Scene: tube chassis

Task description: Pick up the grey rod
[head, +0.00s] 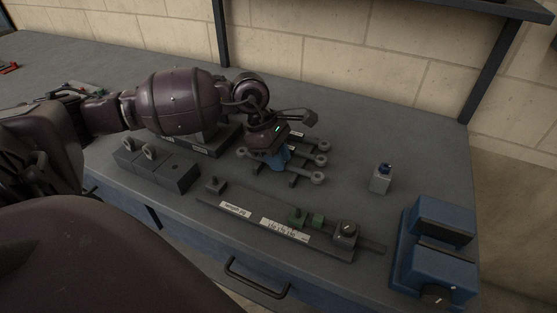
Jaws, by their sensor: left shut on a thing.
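Several grey rods with ringed ends lie side by side on a low dark rack in the middle of the bench. The nearest grey rod (301,175) has its ringed end to the right. My left gripper (279,166) reaches down over the rods from above, its blue fingers shut on a grey rod. The fingers and wrist cover part of the rods, so I cannot tell clearly which rod is held or whether it is lifted. My right gripper is out of view.
A long fixture plate (275,226) with green blocks lies in front of the rods. Dark blocks (177,173) stand to the left. A small grey block with a blue top (381,180) and a blue vise (440,222) stand to the right.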

